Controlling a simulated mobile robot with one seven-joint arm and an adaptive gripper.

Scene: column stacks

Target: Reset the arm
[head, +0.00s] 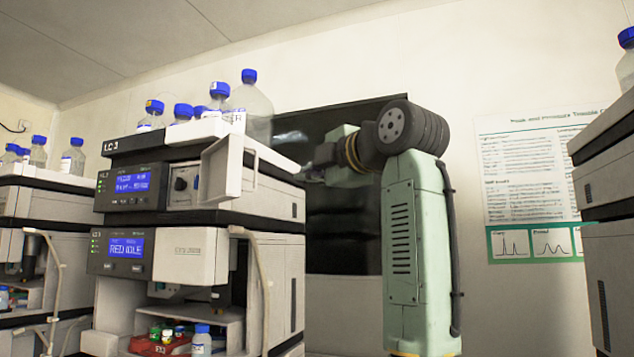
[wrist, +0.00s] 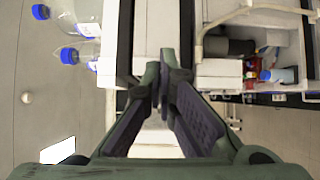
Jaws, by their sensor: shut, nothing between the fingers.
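My gripper (wrist: 163,88) is shut and empty in the wrist view, its two dark-padded fingers meeting at the tips. In the head view my green arm is raised and bent, and the dark gripper end (head: 318,165) points left toward the right side of the LC 3 stack (head: 270,203). Its fingertips are small and hard to make out there. I cannot tell the gap between the fingertips and the stack.
Blue-capped bottles (head: 252,103) stand on top of the LC 3 stack; some show in the wrist view (wrist: 85,53). A pale panel (head: 220,167) sticks out from its upper unit. Other stacks stand at the far left (head: 50,205) and right (head: 605,185). A poster (head: 525,170) hangs behind.

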